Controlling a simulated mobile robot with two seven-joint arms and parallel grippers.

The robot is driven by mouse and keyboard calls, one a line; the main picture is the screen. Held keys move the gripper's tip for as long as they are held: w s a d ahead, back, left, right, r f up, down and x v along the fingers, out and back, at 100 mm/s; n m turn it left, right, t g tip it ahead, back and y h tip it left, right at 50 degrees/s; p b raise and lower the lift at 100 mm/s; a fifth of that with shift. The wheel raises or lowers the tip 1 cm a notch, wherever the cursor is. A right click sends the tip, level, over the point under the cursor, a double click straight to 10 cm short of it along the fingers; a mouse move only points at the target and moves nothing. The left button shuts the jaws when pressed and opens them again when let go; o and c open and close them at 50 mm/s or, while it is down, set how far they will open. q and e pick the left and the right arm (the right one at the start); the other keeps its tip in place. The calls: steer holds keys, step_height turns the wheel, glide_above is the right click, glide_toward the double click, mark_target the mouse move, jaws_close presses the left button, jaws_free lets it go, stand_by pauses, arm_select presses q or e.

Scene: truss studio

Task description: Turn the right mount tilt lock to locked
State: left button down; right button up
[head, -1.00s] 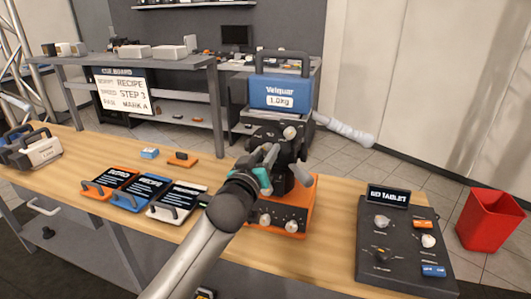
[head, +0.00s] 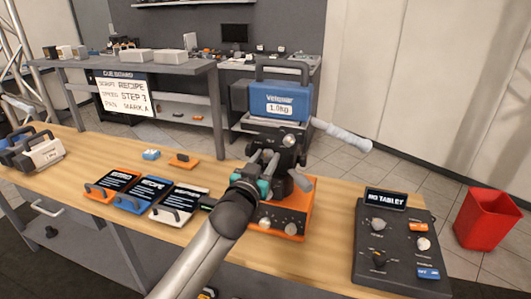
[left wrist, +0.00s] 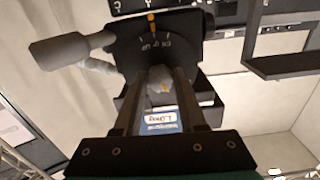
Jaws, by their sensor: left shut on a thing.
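The mount (head: 287,150) is a black head on an orange base (head: 290,222), carrying a blue Velquar 1.0kg block (head: 280,101). A pale handle sticks out to its right. My left gripper (head: 265,163) is at the front left of the mount head. The fingers hide most of the knob. I cannot read from these frames whether the lock is at locked. My right gripper is not in view.
Three label tablets (head: 143,193) lie left of the mount. A black control panel (head: 380,212) with knobs and a display stands at the right. Small blue and orange blocks lie behind the tablets. A grey handled device (head: 42,153) is at the far left. A red bin stands beyond the bench.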

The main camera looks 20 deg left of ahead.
arm_select(q)
steer(key=m+p, duration=0.1)
steer(key=m, duration=0.2)
steer(key=shift+r, duration=0.15)
steer(key=m+p, duration=0.2)
steer(key=m, duration=0.1)
steer(key=shift+m, duration=0.3)
steer(key=m+p, duration=0.1)
steer(key=m, duration=0.2)
steer(key=shift+m+p, duration=0.45)
steer(key=shift+m, duration=1.75)
steer(key=shift+c, duration=2.3)
jaws_free()
steer(key=shift+s, duration=0.1)
